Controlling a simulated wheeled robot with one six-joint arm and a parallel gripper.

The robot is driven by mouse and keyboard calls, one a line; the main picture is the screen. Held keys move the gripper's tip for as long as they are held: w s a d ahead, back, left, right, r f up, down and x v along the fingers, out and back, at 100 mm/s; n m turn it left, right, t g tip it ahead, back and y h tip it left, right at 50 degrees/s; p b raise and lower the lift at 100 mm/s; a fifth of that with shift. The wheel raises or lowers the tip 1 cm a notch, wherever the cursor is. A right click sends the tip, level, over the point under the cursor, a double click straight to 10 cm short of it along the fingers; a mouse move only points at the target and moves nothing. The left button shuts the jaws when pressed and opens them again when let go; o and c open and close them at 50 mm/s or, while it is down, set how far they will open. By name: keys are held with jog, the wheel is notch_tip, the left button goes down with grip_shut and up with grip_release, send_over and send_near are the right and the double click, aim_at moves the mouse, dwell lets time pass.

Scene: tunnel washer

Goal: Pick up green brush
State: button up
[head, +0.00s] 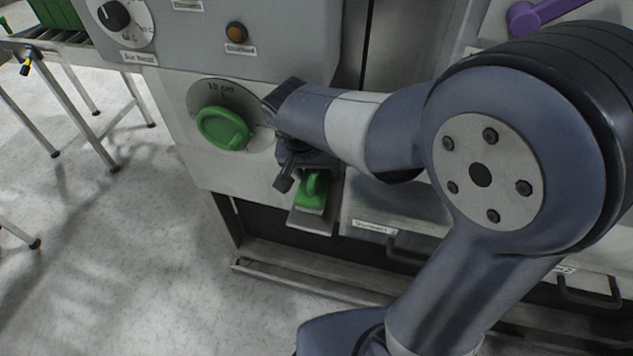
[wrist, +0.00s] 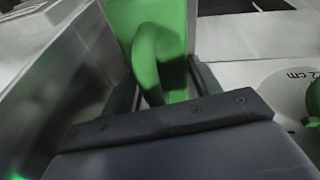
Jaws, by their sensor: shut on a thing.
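The green brush (head: 311,193) sits at a small metal tray (head: 312,219) on the front of the grey machine. It has a looped green handle. In the wrist view the green brush (wrist: 160,45) stands between the two dark fingers, and its handle curves down into the grip. My gripper (head: 303,172) is at the top of the brush, shut on its handle. It also shows in the wrist view (wrist: 162,95). The brush's underside is hidden, so I cannot tell whether it touches the tray.
A round green knob (head: 224,128) on a dial is left of the brush. Another dial (head: 114,16) and an orange button (head: 236,32) are above. A drawer (head: 397,207) is to the right. A metal rail (head: 290,280) runs below. A roller stand (head: 75,62) is at the far left.

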notch_tip(320, 180, up, 2)
jog(key=s+a+b, duration=0.2)
jog(key=s+a, duration=0.1)
jog(key=s, duration=0.6)
jog(key=s+a+b, duration=0.2)
jog(key=s+a, duration=0.1)
jog(key=s, duration=0.6)
jog(key=shift+s+a, duration=0.2)
jog(key=shift+a, duration=0.15)
jog(key=shift+f, duration=0.1)
